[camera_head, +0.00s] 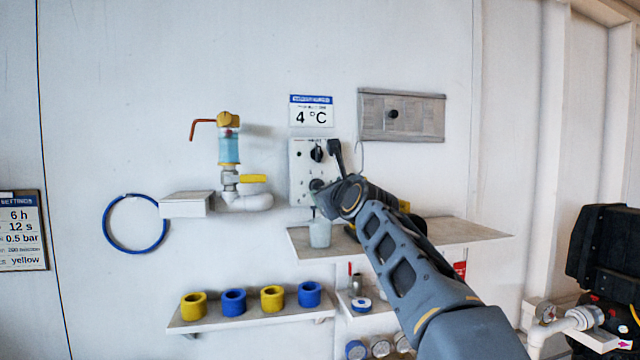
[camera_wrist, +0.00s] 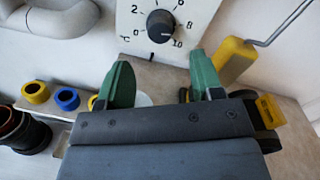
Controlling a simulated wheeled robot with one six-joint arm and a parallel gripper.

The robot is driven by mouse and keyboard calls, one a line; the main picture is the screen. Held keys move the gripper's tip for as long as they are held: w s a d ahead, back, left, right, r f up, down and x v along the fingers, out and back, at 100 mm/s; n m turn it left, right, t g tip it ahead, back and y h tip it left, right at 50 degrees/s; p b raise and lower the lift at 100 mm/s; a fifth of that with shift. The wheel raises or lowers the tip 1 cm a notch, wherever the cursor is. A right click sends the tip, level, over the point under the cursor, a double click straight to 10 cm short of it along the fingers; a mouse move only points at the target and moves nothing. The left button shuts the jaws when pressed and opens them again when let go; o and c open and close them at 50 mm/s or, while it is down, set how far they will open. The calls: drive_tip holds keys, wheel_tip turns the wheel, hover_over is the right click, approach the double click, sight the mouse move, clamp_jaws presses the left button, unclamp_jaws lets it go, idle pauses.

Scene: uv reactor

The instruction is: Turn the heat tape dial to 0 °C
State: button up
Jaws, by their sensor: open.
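The control panel (camera_head: 299,172) is a white plate on the wall with a black upper knob (camera_head: 316,154) and a lower knob (camera_head: 317,185). In the wrist view a black round dial (camera_wrist: 161,25) on the white panel (camera_wrist: 205,12) carries a number scale with 2, 8 and 10 legible and a °C mark. A small pale mark shows low on the dial; its exact setting is hard to read. My gripper (camera_wrist: 162,80) is open, its green fingers apart and empty, short of the dial and below it in the picture. In the head view my wrist partly covers the panel's lower right.
A sign (camera_head: 311,112) above the panel reads 4 °C. A shelf (camera_head: 465,232) juts out below, with a pale cup (camera_head: 320,232) at its left end. A valve with yellow handle (camera_head: 252,179) is left of the panel. A yellow-handled tool (camera_wrist: 232,60) stands right of my fingers.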

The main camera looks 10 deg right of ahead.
sight(319, 187)
drive_tip(key=shift+w+a+p, duration=0.15)
drive_tip(key=shift+w+p, duration=0.45)
drive_tip(key=shift+w, duration=1.2)
drive_tip(key=shift+w+a+p, duration=0.15)
drive_tip(key=shift+w+p, duration=0.4)
drive_tip(key=shift+w, duration=1.2)
drive_tip(key=c, duration=0.9)
